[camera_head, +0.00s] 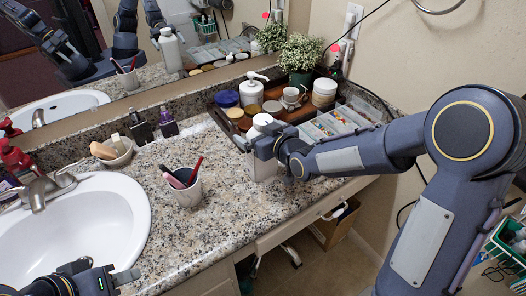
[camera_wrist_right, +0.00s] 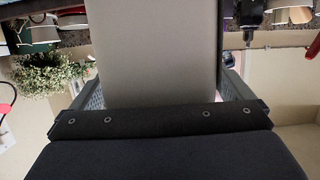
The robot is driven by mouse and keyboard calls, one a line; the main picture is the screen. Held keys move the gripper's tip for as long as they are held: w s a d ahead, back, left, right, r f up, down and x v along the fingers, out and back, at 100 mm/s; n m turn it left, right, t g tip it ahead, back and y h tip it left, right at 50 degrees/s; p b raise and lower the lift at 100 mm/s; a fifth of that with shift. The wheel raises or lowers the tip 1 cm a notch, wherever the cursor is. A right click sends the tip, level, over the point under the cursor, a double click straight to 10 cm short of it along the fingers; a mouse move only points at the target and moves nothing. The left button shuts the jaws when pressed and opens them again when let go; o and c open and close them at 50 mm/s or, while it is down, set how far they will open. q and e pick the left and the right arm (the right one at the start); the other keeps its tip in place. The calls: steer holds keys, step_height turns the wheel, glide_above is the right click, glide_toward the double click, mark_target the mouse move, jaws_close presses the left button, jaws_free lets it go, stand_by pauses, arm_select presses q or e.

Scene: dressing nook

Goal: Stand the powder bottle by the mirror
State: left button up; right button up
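The powder bottle, pale with a white cap (camera_head: 262,120), is upright near the counter's front edge, right of the cup. Its pale body (camera_wrist_right: 155,50) fills the middle of the right wrist view. My right gripper (camera_head: 268,147) is shut on it, with a finger against each side. I cannot tell whether its base touches the counter. The mirror (camera_head: 130,80) runs along the back of the counter and reflects a white bottle and my arms. My left gripper (camera_head: 98,280) is low at the left, in front of the sink; its finger opening is unclear.
A cup with brushes (camera_head: 183,188) stands mid-counter. A small bowl (camera_head: 112,153) and dark bottles (camera_head: 141,128) stand by the mirror at left. A wooden tray (camera_head: 222,118) with jars and a pump bottle, a clear organizer (camera_head: 335,124) and a plant (camera_head: 300,55) fill the back right. The sink (camera_head: 90,225) is at left.

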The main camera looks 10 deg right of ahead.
steer(key=c, duration=1.6)
